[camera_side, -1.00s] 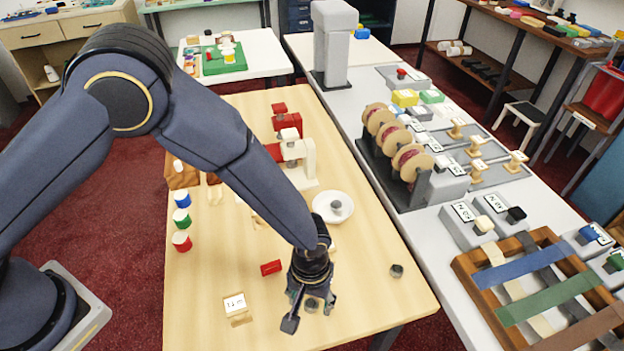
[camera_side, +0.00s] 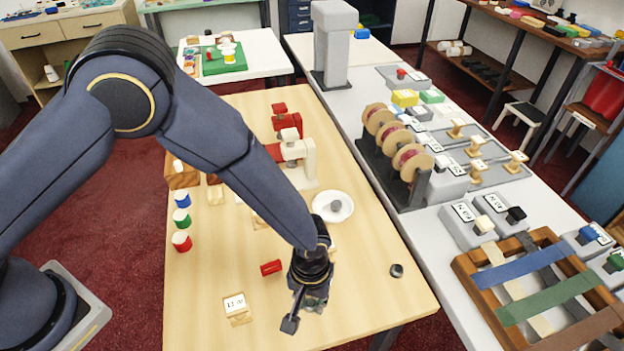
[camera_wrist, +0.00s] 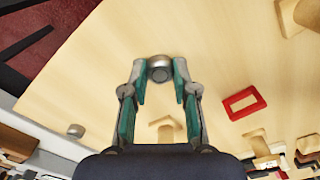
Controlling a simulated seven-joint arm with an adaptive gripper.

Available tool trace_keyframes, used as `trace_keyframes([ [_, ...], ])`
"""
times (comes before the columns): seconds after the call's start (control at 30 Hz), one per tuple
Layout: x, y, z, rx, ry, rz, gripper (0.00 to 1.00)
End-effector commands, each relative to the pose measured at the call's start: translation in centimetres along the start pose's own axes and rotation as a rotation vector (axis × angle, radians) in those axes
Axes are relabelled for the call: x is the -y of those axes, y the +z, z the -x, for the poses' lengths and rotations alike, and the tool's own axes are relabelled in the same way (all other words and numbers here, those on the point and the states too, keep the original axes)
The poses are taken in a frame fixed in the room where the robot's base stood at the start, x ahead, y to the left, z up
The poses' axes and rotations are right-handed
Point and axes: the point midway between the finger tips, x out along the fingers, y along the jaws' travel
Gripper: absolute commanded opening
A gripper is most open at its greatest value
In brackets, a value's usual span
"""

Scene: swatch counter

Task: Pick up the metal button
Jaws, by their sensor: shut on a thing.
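A round metal button (camera_wrist: 160,68) sits between the fingertips of my gripper (camera_wrist: 160,76) in the wrist view, with a finger on each side of it. In the side view my gripper (camera_side: 308,304) points down, close above or at the front of the wooden table (camera_side: 355,300), and its fingers largely hide the button. I cannot tell whether the button touches the table. A second grey metal piece (camera_side: 397,270) lies on the table to the right of my gripper; a similar piece also shows in the wrist view (camera_wrist: 76,130).
A red frame-like piece (camera_side: 271,267) and a labelled wooden holder (camera_side: 237,306) lie left of my gripper. A white saucer (camera_side: 345,217) with a grey piece stands behind. Colored spools (camera_side: 181,241) line the left edge. The table's right front is mostly clear.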

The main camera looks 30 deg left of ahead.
Motion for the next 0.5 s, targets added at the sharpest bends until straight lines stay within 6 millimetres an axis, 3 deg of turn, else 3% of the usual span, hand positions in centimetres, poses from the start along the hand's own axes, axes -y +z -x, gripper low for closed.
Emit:
trace_keyframes([
  [0.23, -0.1, -0.1, 3.1, -0.004, 0.004, 0.001, 0.14],
  [0.5, 4.1, 3.8, 9.5, -0.003, 0.003, -0.002, 0.14],
])
